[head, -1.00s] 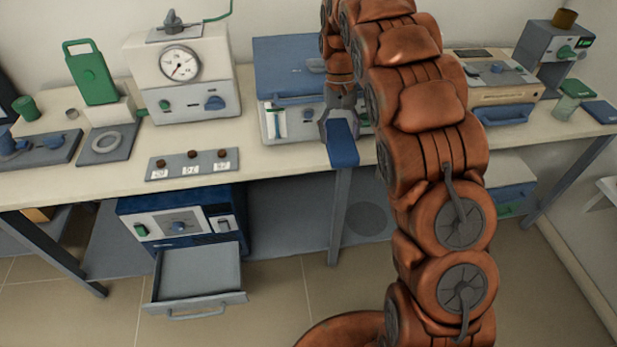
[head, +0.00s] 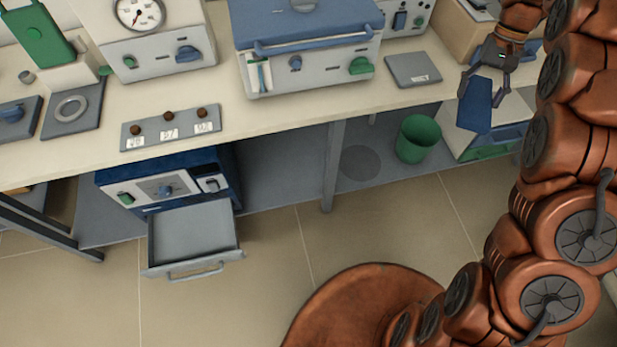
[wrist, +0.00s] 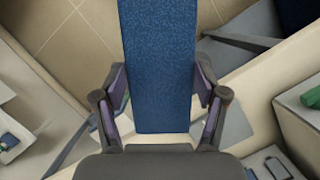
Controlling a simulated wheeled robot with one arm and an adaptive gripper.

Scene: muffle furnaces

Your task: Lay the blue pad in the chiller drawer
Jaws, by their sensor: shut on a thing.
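My gripper (head: 490,78) is shut on the blue pad (head: 475,104). It holds the pad hanging down in front of the bench's right part in the head view. In the wrist view the blue pad (wrist: 158,65) fills the middle between the two fingers. The chiller drawer (head: 192,232) is pulled out from the dark blue unit (head: 165,182) under the left part of the bench. The drawer's grey tray looks empty. The gripper and pad are well to the right of the drawer and higher.
A green bin (head: 417,138) stands on the lower shelf, left of the pad. A blue-lidded furnace (head: 310,65) and a strip with several brown knobs (head: 171,128) stand on the bench. A bench leg (head: 332,165) rises between drawer and pad. Floor before the drawer is clear.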

